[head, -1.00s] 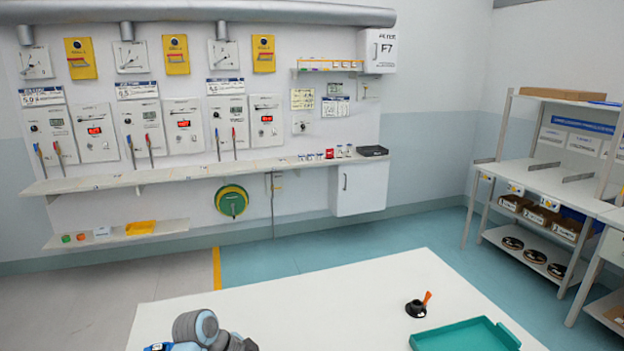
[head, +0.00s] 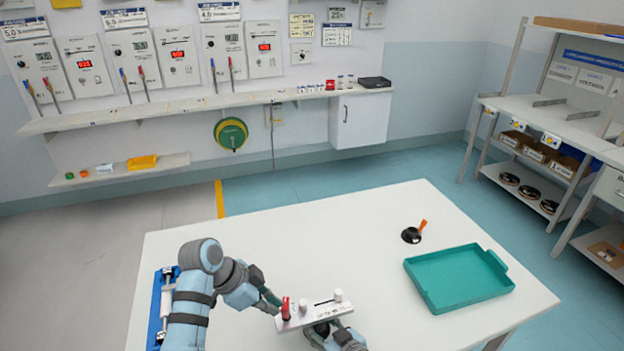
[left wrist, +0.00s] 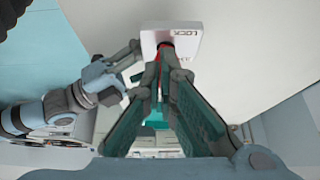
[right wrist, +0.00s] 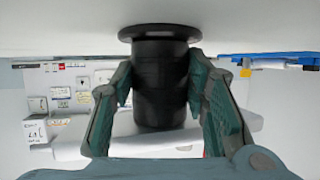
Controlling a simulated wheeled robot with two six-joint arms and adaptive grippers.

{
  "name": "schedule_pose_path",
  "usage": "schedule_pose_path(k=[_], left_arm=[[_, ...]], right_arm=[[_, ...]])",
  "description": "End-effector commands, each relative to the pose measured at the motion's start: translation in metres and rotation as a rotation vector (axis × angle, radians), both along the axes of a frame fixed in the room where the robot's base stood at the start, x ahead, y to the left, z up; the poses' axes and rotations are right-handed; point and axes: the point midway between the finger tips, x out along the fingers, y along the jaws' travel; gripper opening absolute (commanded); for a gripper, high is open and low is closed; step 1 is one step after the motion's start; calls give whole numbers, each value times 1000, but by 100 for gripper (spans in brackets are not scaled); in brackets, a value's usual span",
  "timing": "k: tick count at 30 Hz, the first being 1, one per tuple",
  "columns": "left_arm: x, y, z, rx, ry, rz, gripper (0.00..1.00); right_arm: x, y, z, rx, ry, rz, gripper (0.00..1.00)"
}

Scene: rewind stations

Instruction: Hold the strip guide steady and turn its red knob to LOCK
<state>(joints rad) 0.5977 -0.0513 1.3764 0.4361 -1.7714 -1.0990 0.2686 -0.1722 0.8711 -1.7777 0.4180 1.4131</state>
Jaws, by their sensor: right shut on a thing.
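The strip guide (head: 322,313) is a pale bar with white posts on top, in the lower middle of the head view. Its red knob (head: 286,309) stands at the left end. My left gripper (head: 273,299) is at that knob. In the left wrist view its fingertips (left wrist: 167,62) are close together, with the red knob (left wrist: 167,44) between them beside the word LOCK; contact is unclear. My right gripper (right wrist: 162,92) is shut on a black cylinder (right wrist: 160,75) with a round flange, apparently the guide's stand. In the head view my right gripper (head: 325,328) is partly hidden below the bar.
The white table (head: 370,220) has clear room behind the guide. A teal tray (head: 460,278) lies to the right, and a black round piece with an orange lever (head: 412,236) stands behind it. Wall panels, a ledge (head: 190,106) and a shelf rack (head: 560,125) are beyond.

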Motion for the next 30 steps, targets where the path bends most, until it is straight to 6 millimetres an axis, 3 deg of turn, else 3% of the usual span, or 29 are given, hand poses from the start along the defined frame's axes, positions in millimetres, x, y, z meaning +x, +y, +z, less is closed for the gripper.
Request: schedule_pose_path(k=[21, 30], left_arm=[[-7, 5, 0, -1, 4, -2, 0], [-6, 5, 47, -1, 0, -1, 0]], right_arm=[[-1, 0, -1, 1, 2, 1, 0], [-1, 0, -1, 0, 1, 1, 0]])
